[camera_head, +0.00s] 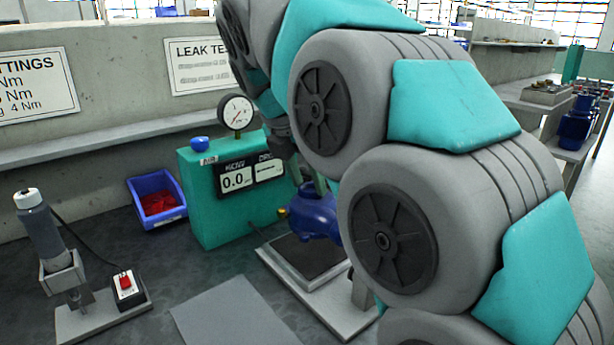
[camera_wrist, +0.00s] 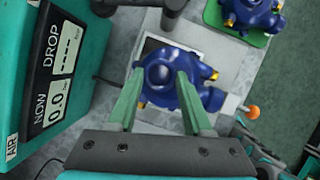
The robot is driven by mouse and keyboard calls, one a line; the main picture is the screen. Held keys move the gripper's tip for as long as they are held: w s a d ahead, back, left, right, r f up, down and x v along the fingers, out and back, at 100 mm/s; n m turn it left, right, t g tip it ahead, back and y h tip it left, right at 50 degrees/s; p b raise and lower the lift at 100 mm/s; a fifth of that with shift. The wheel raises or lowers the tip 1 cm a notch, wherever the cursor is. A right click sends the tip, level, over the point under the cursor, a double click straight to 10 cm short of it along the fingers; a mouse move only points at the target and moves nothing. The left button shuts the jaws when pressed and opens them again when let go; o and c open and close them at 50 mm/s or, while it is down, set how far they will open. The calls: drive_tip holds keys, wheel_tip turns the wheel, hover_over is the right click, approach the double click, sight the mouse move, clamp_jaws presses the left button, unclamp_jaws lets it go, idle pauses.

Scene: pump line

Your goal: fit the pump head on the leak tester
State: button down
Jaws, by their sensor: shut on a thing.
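My gripper (camera_wrist: 160,78) is shut on a blue pump head (camera_wrist: 159,73), its two green fingers on either side of the round body. The pump head (camera_head: 313,213) shows partly in the head view, over the leak tester's base plate (camera_head: 330,306) with its dark pad. I cannot tell whether it touches the pad. The teal leak tester box (camera_head: 213,222) stands just left, with a display reading 0.0 (camera_head: 236,180) and a round gauge on top. My arm hides part of the tester's right side. An orange knob (camera_wrist: 251,113) is right of the pump head.
A second blue pump head (camera_wrist: 248,12) sits on a green pad (camera_wrist: 235,37) at the upper right of the wrist view. A blue bin (camera_head: 155,198) with red parts and a stand with a grey tool (camera_head: 42,230) are at left. A grey mat (camera_head: 232,318) lies bare in front.

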sight(305, 197)
drive_tip(key=shift+f, duration=2.55)
idle(0.9)
drive_tip(key=shift+c, duration=1.2)
unclamp_jaws()
drive_tip(key=shift+o, duration=0.4)
drive_tip(key=shift+f, duration=0.1)
drive_tip(key=shift+o, duration=0.8)
drive_tip(key=shift+w+r, duration=0.1)
drive_tip(key=shift+r, duration=4.4)
